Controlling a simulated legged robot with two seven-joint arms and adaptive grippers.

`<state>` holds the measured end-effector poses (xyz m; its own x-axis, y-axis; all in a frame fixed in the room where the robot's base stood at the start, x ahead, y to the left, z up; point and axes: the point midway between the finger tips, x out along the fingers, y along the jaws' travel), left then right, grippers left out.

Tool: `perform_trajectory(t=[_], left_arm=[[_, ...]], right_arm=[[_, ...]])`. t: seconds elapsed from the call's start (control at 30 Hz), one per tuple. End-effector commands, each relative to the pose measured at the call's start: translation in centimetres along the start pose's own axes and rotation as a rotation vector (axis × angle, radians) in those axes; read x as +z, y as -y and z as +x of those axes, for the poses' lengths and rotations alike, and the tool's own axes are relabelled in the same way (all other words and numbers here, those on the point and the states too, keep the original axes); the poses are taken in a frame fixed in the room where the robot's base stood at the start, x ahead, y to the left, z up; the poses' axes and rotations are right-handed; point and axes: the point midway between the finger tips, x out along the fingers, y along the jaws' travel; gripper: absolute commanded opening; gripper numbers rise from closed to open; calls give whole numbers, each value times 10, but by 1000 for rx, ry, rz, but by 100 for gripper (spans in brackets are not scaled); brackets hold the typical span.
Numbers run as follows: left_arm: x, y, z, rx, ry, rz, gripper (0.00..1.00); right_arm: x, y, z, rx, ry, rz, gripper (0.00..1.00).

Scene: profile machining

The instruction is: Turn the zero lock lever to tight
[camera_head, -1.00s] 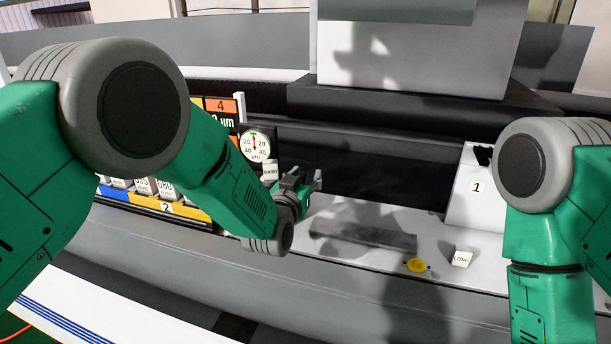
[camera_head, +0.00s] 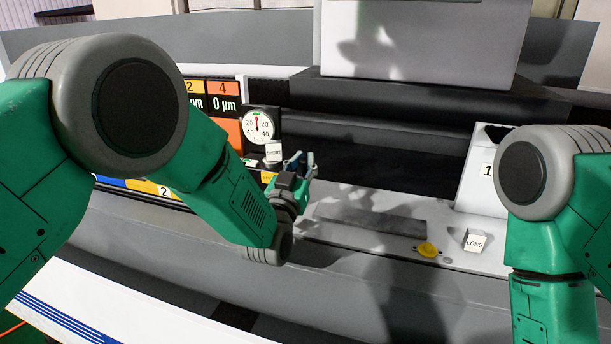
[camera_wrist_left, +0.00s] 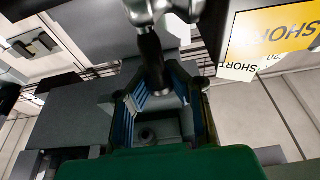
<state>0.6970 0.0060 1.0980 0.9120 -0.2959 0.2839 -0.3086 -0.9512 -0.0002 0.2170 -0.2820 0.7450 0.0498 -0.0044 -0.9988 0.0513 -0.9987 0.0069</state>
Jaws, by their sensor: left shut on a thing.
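My left gripper (camera_head: 303,163) is just right of and below the round dial gauge (camera_head: 257,125) in the head view. In the left wrist view its blue-lined fingers (camera_wrist_left: 160,100) are closed around a black lever-like handle (camera_wrist_left: 152,58), which I take to be the zero lock lever. A silver metal hub (camera_wrist_left: 152,10) sits at the handle's far end. In the head view the lever cannot be made out behind my gripper. The lever's tight mark does not show. My right arm shows at the right, but its gripper is out of frame.
A display panel (camera_head: 222,100) is behind my left forearm. A yellow knob (camera_head: 427,250) and a "LONG" block (camera_head: 475,241) sit on the light ledge to the right. A white box marked 1 (camera_head: 478,180) stands beyond.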

Motion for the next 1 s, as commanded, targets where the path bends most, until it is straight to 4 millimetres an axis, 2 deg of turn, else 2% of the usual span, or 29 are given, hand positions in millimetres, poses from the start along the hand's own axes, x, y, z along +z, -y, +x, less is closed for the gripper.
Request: perform_trajectory(t=[0.03,0.1,0.3,0.73,0.8,0.83,1.0], left_arm=[[8,0,-4,0,-31,1,0],[8,0,-7,0,-77,1,0],[6,0,-14,1,-176,1,0],[3,-1,-15,2,-204,1,0],[3,-1,-15,2,-204,1,27],[3,-1,-15,2,-204,1,34],[2,-1,-15,1,-206,0,34]], right_arm=[[1,0,16,0,0,0,40],[1,0,27,0,0,0,40],[2,0,49,0,0,0,40],[2,0,52,0,-1,0,40],[2,0,52,0,-1,0,40],[2,0,52,0,-1,0,40],[2,0,52,0,0,0,40]])
